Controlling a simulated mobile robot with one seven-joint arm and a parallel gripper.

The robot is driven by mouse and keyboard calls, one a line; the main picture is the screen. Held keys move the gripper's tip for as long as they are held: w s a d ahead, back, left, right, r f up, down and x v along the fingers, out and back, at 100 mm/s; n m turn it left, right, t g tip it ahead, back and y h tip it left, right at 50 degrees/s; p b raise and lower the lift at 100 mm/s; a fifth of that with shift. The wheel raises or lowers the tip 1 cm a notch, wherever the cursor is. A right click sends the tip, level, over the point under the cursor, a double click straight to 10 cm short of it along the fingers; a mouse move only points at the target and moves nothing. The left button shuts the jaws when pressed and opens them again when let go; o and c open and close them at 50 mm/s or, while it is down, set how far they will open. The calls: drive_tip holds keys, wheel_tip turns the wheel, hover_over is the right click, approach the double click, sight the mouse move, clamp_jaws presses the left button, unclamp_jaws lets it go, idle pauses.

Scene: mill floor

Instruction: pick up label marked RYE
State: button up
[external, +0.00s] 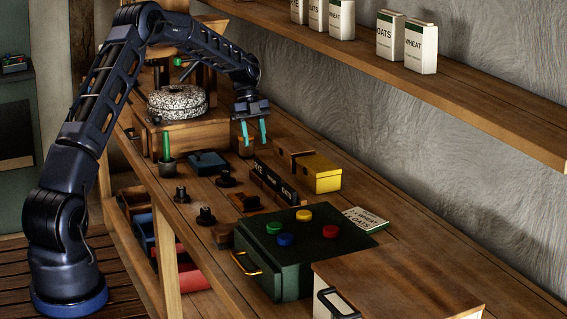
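Dark label plates stand in a row on the bench in the middle of the view. The nearer plate (289,194) seems to read OATS. The farther plate (260,168) has short pale lettering, too small to tell whether it is RYE. My gripper (255,141) is above the bench, beyond and a little left of these plates. Its two teal fingers point down and stand apart, with nothing seen between them. A small round block or cup (246,152) shows just below the left finger.
A yellow box (318,173) stands right of the plates. Dark knobbed pieces (206,217) stand left of them. A green box (275,265) with coloured buttons and a card (366,219) are nearer. A speckled millstone (177,101) is behind; a shelf (470,100) holds packets.

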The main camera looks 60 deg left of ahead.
sight(260, 162)
drive_tip(key=shift+w+x, duration=0.15)
drive_tip(key=shift+x, duration=1.55)
drive_tip(key=shift+w+x, duration=0.15)
drive_tip(key=shift+x, duration=1.6)
drive_tip(key=shift+r, duration=0.1)
drive_tip(key=shift+c, duration=0.2)
clamp_jaws()
